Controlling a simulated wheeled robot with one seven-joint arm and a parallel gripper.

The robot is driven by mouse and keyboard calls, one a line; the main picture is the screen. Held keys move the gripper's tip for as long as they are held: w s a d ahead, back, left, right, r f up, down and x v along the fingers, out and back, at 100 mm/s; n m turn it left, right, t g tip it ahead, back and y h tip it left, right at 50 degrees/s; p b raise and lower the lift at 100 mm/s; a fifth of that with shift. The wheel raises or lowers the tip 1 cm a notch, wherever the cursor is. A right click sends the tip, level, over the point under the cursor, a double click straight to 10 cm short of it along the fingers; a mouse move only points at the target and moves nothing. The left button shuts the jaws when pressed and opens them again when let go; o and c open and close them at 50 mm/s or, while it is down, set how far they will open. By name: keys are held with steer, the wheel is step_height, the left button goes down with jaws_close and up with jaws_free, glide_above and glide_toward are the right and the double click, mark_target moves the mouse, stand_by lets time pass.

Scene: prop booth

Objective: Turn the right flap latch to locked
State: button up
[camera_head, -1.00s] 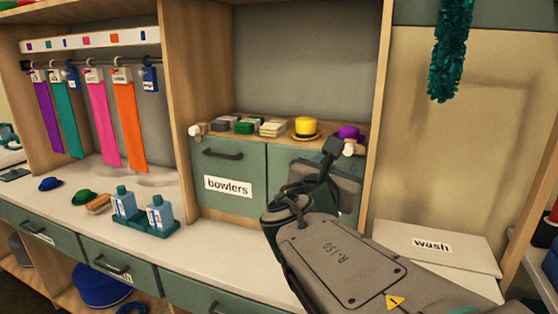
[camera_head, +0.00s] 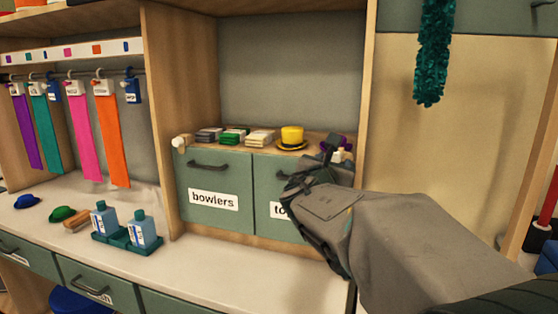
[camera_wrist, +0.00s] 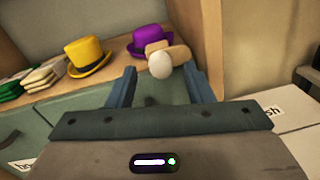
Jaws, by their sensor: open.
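The right flap latch is a white knob (camera_wrist: 160,65) with a wooden bar (camera_wrist: 178,52) behind it, at the top right of the green cabinet. In the wrist view the bar lies roughly level and the knob shows between the open fingertips of my gripper (camera_wrist: 159,72). I cannot tell if the fingers touch it. In the head view my gripper (camera_head: 332,160) covers most of the latch; only a pale bit shows. The right flap (camera_head: 275,190), its label partly hidden by my arm, looks shut.
The left latch (camera_head: 180,142) sits by the bowlers flap (camera_head: 214,190). A yellow hat (camera_head: 292,138), a purple hat (camera_wrist: 153,40) and several folded stacks (camera_head: 232,136) stand on the cabinet top. A wooden upright (camera_head: 364,120) is close on the right. Blue bottles (camera_head: 144,228) stand on the counter.

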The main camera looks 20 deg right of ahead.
steer(key=shift+x, duration=0.9)
steer(key=c, duration=1)
